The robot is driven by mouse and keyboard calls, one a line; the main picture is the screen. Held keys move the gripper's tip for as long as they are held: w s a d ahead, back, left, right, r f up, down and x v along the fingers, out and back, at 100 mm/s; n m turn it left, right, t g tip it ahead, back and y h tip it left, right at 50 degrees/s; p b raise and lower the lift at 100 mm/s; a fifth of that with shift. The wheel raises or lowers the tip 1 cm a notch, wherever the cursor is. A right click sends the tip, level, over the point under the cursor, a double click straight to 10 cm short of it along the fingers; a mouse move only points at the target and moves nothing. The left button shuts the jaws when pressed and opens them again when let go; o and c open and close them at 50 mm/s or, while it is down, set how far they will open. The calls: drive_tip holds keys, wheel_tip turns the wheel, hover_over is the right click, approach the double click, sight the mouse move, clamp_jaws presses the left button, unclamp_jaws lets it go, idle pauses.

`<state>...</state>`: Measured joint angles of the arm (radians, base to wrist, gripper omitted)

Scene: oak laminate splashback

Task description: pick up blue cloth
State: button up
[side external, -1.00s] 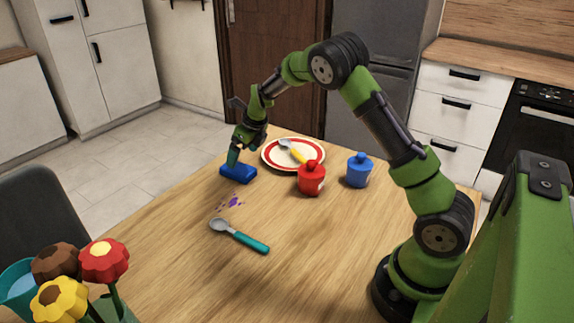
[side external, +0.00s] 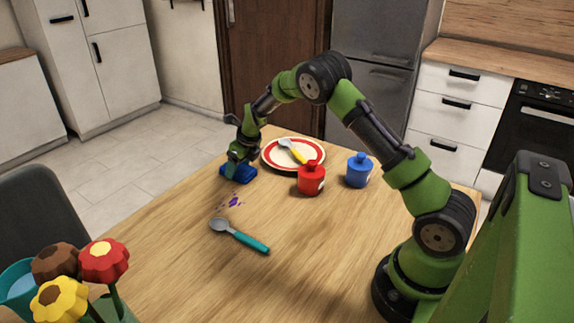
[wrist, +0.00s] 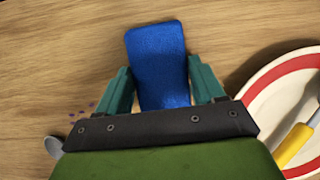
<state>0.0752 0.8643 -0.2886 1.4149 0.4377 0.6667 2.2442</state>
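The blue cloth (side external: 240,175) is a folded, block-like pad lying on the table near its far left edge. In the wrist view the cloth (wrist: 157,60) lies between the two teal fingers of my gripper (wrist: 163,88). The fingers stand apart, one on each side of the cloth, with a thin gap at the upper right finger. In the side view my gripper (side external: 239,163) is down at the cloth, and its fingers partly hide it. Contact between fingers and cloth cannot be made out.
A red-rimmed plate (side external: 267,160) with a yellow-handled utensil (side external: 295,151) is close to the right of the cloth. A red pot (side external: 311,178) and a blue pot (side external: 358,171) stand further right. Purple spots (side external: 233,202) and a teal-handled spoon (side external: 240,236) lie nearer the camera.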

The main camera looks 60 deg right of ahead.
sight(240, 168)
drive_tip(key=c, duration=0.5)
drive_tip(key=shift+r, duration=0.45)
drive_tip(key=v, duration=0.3)
drive_tip(key=shift+w+a, duration=0.15)
drive_tip(key=shift+w, duration=0.1)
drive_tip(key=s+a, duration=0.1)
drive_tip(key=s, duration=0.4)
drive_tip(key=s+a+r, duration=0.1)
drive_tip(key=s, duration=0.4)
drive_tip(key=s+a, duration=0.1)
drive_tip(key=s, duration=0.4)
drive_tip(key=shift+a+r, duration=0.15)
